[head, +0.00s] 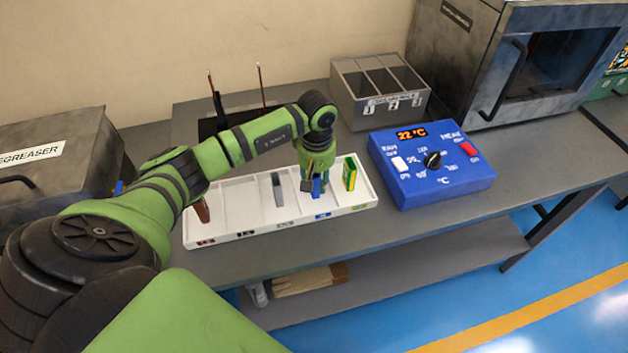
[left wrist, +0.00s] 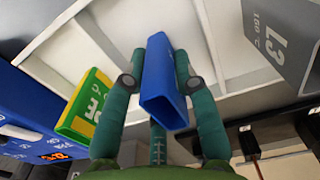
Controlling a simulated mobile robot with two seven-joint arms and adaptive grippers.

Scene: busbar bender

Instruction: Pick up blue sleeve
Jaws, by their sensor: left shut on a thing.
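The blue sleeve (left wrist: 163,80) is a flat hollow tube, seen in the left wrist view between the two fingers of my left gripper (left wrist: 160,82). The fingers are shut on its sides. In the head view the sleeve (head: 317,188) shows as a small blue piece below my left gripper (head: 312,180), over the blue-marked compartment of the white tray (head: 240,234). I cannot tell whether the sleeve touches the tray floor. My right gripper is not in view.
A green and yellow sleeve (head: 350,173) stands to the right in the tray, a grey one (head: 278,190) to the left, and a brown one (head: 202,210) farther left. The blue control box (head: 430,165) is right of the tray. A grey divided bin (head: 380,95) stands behind.

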